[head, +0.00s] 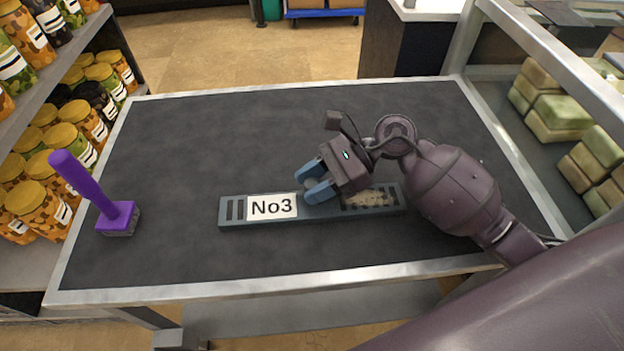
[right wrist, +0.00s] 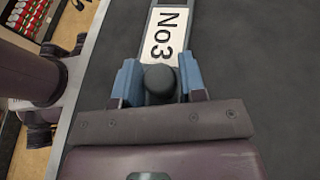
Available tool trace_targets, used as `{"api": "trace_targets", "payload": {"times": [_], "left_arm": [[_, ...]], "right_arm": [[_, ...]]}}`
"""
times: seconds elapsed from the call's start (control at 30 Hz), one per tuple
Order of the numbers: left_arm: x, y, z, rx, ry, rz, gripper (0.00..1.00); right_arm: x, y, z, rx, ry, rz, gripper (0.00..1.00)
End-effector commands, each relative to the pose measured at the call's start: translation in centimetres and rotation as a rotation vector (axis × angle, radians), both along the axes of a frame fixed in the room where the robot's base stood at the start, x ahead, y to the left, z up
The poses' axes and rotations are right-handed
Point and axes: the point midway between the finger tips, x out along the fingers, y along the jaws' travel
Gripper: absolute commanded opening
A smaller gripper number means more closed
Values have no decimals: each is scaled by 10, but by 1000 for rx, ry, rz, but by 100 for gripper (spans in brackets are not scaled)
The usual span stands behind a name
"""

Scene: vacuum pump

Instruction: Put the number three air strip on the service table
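The number three air strip (head: 230,211) is a long grey-blue bar with a white "No3" label, lying flat on the dark top of the table (head: 200,130). Its right part has slots with a pale, dusty patch. My right gripper (head: 312,186) is over the strip's middle, just right of the label. In the right wrist view its blue fingers (right wrist: 160,84) stand on both sides of the strip's round dark knob, which fills the gap between them. The label end of the strip (right wrist: 165,38) points away from the gripper there. My left gripper is not in view.
A purple-handled brush (head: 97,197) stands at the table's left side. Shelves of patterned jars (head: 40,205) are on the left. A metal-framed case with green and tan blocks (head: 560,110) is on the right. The table's back area is clear.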

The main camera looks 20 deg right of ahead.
Motion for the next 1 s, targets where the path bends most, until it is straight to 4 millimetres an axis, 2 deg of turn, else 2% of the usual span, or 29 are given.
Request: {"api": "trace_targets", "payload": {"times": [0.03,0.1,0.47,0.67,1.0], "left_arm": [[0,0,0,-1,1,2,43],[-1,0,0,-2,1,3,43],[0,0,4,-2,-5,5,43],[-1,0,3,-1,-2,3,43],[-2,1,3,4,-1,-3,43]], "right_arm": [[0,0,1,0,-1,0,46],[0,0,1,0,-1,0,56],[0,0,6,2,-4,-1,56],[0,-26,14,-3,-3,-2,56],[-1,-85,39,-2,-1,-1,56]]}}
